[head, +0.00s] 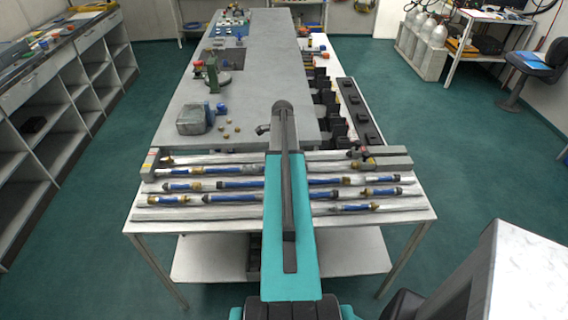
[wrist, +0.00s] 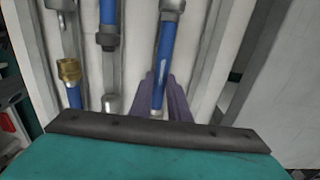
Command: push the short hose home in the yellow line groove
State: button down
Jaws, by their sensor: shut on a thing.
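In the wrist view the two dark purple fingers of my gripper (wrist: 164,98) are shut on a blue hose (wrist: 164,62) with a grey metal fitting at its far end. The hose lies along a pale grooved panel (wrist: 205,50); I cannot tell how deep it sits. The near end between the fingers is partly hidden. Several blue hoses with brass or dark ends lie along the rows. I cannot tell which groove is the yellow line.
Two other blue hoses (wrist: 106,14) (wrist: 74,95) lie left of my fingers. Behind the panel in the head view are a grey box (head: 191,121), a green stand (head: 213,78) and small brass parts (head: 225,131). A grey block (head: 385,159) is at the panel's right end.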

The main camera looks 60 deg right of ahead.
jog(key=shift+w+a, duration=0.3)
jog(key=shift+w, duration=0.15)
dwell(0.4)
jog(key=c, duration=1.6)
grip_release()
jog(key=shift+r+b, duration=1.8)
jog(key=shift+r, duration=5.1)
